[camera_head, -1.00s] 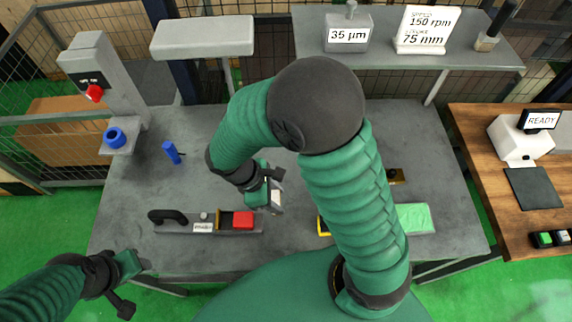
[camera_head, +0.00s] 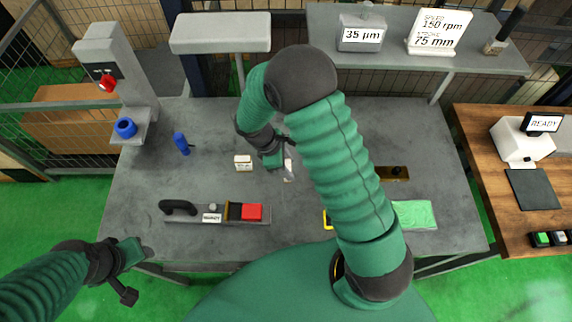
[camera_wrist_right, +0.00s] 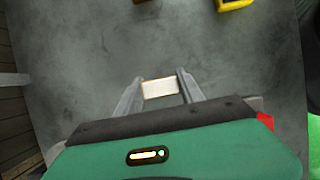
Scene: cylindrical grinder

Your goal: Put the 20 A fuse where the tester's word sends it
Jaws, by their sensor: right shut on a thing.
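My right gripper (camera_head: 289,172) is over the middle of the grey table. In the right wrist view its fingers (camera_wrist_right: 160,90) are closed on a small pale block (camera_wrist_right: 160,88) with tan edges; no marking on it is readable, so I cannot tell whether it is the 20 A fuse. A white tester (camera_head: 519,143) with a screen (camera_head: 541,122) reading READY stands on the wooden table at right. A small cream block (camera_head: 243,162) with a dark mark lies on the grey table, left of my right gripper. My left gripper (camera_head: 130,272) hangs beyond the table's front left edge, its opening unclear.
A black-handled fixture (camera_head: 180,208) with a red block (camera_head: 252,212) lies at front left. A blue cylinder (camera_head: 181,143) stands behind it. My right arm hides part of the table.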

